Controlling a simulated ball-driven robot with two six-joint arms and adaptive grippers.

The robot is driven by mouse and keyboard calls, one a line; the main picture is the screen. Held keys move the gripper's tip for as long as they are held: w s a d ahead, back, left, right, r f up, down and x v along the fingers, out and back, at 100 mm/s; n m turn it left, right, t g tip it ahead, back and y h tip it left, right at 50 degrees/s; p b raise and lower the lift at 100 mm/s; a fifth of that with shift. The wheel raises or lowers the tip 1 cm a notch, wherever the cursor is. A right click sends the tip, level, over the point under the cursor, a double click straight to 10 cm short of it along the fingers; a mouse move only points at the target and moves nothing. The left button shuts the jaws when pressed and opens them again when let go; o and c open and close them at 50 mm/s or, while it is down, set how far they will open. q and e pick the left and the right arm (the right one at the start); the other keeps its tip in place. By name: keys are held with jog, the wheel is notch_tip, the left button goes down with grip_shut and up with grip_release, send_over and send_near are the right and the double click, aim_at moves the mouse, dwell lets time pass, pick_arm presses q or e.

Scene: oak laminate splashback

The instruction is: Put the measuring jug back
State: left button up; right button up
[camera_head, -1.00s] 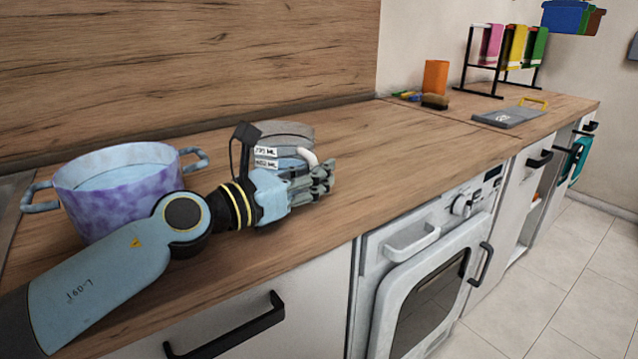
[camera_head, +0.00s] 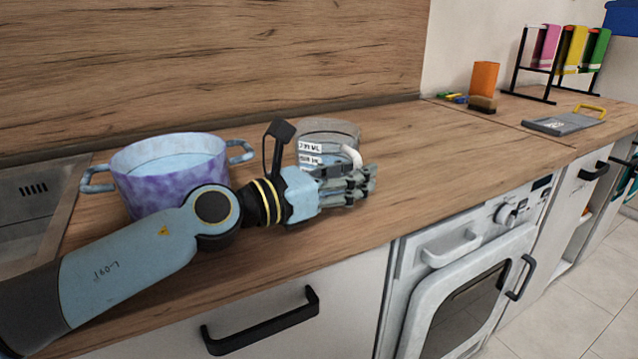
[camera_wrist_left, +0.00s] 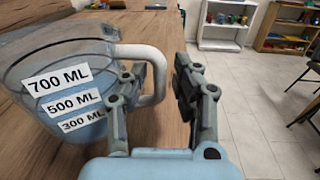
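The measuring jug (camera_head: 328,130) is see-through grey with white volume labels and a white handle (camera_head: 350,157). It stands on the wooden worktop behind my left gripper (camera_head: 362,184). In the left wrist view the jug (camera_wrist_left: 50,60) is at the left, with labels for 700, 500 and 300 ML and bluish contents low down. My left gripper (camera_wrist_left: 160,95) is open there, with a gap between its fingers. The handle reaches past the left finger into that gap; I cannot tell whether they touch. My right gripper is not in view.
A purple-blue pot (camera_head: 165,172) stands left of the jug, partly behind my left arm. A sink edge is at far left. The worktop (camera_head: 450,150) is clear right of the jug, up to an orange box (camera_head: 484,80), a brush and a grey board (camera_head: 563,123).

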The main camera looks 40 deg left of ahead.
pick_arm(q)
jog(key=b+v, duration=0.2)
jog(key=v, duration=0.6)
jog(key=shift+s+f+b, duration=0.1)
jog(key=shift+s+b, duration=0.2)
jog(key=shift+b, duration=0.05)
jog(key=shift+v, duration=0.8)
jog(key=shift+r, duration=0.25)
